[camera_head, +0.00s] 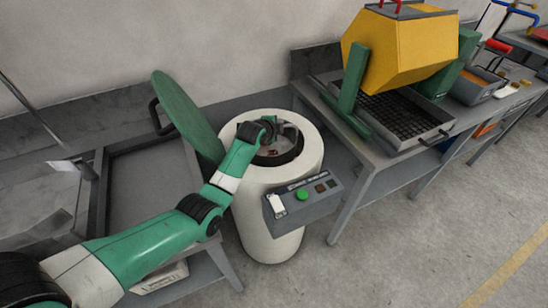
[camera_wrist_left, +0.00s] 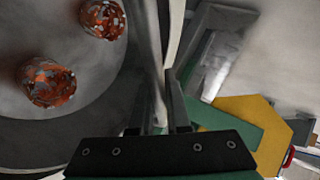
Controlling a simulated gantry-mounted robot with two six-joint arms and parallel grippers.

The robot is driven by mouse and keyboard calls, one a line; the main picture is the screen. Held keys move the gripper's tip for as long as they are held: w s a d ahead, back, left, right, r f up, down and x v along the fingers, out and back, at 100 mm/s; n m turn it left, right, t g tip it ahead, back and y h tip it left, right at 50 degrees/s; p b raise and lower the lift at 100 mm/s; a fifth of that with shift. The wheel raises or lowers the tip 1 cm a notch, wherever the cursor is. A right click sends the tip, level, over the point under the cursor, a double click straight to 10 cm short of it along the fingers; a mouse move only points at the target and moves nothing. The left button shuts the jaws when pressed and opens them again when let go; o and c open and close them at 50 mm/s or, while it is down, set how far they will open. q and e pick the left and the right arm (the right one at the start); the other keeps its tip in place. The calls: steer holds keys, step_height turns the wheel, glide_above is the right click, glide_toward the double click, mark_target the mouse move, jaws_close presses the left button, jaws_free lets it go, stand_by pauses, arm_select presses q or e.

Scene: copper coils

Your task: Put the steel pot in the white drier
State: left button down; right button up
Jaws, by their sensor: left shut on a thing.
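The white drier (camera_head: 265,225) stands in the middle of the head view with its round top open. The steel pot (camera_head: 289,131) shows partly inside the opening, below the rim; my arm hides part of it. In the left wrist view the pot's grey inside (camera_wrist_left: 85,108) fills the left, with two copper coils (camera_wrist_left: 47,82) in it. My left gripper (camera_wrist_left: 160,112) is shut on the pot's wall. In the head view the gripper (camera_head: 271,132) is over the drier's mouth. I cannot tell whether the pot touches the drier's floor. My right gripper is not in view.
The drier's green lid (camera_head: 185,115) stands open at the left of its mouth. A control box (camera_head: 304,197) with a green button sits on its front. A table with a yellow tumbler (camera_head: 400,50) stands to the right, and a grey bench (camera_head: 150,185) to the left.

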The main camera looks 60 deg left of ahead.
mark_target(279, 147)
arm_select(q)
step_height(279, 147, down, 3)
steer(key=shift+f+b, duration=0.15)
steer(key=shift+b, duration=0.3)
step_height(279, 147, down, 5)
steer(key=b, duration=0.2)
steer(key=shift+b, duration=0.3)
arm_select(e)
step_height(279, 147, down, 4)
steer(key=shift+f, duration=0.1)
arm_select(q)
steer(key=c, duration=0.9)
jaws_free()
steer(key=shift+f, duration=0.1)
